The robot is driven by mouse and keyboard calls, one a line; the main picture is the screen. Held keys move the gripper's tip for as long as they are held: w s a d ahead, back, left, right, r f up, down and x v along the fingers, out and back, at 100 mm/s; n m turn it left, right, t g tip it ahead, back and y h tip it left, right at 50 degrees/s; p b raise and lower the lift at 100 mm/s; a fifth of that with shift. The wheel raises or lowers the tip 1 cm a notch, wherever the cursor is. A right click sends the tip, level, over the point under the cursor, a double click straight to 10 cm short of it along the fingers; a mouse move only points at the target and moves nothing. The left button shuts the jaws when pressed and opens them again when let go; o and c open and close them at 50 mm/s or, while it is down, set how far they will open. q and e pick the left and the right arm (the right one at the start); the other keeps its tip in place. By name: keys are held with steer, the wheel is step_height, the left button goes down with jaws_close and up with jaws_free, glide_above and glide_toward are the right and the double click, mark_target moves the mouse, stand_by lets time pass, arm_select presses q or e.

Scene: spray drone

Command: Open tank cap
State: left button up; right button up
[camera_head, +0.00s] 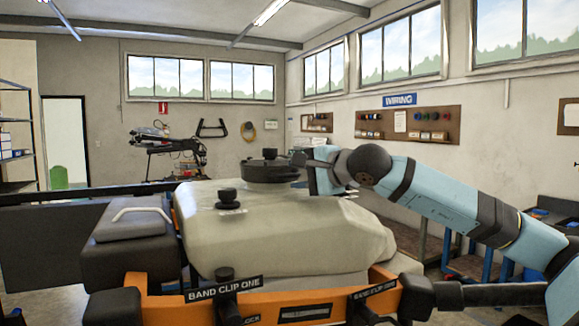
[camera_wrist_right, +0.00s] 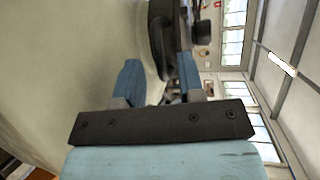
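The pale tank (camera_head: 290,232) fills the middle of the head view. Its round black cap (camera_head: 270,174) sits on top, with a small knob (camera_head: 270,153) standing on it. My right gripper (camera_head: 303,162) is at the right side of the cap, reaching in from the right. In the right wrist view, its two blue fingers (camera_wrist_right: 158,78) are spread apart. The edge of the black cap (camera_wrist_right: 160,38) shows just beyond and between them; I cannot tell whether either finger touches it. My left gripper is not in view.
A smaller black knob (camera_head: 228,198) stands on the tank in front of the cap. An orange frame (camera_head: 160,305) with a "BAND CLIP ONE" label (camera_head: 223,289) crosses the front. A dark box with a handle (camera_head: 128,224) is at the left. Open air lies above the tank.

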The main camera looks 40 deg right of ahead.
mark_target(291, 175)
steer(key=shift+p+x, duration=0.45)
steer(key=shift+x, duration=1.1)
steer(key=shift+c, duration=0.5)
jaws_close()
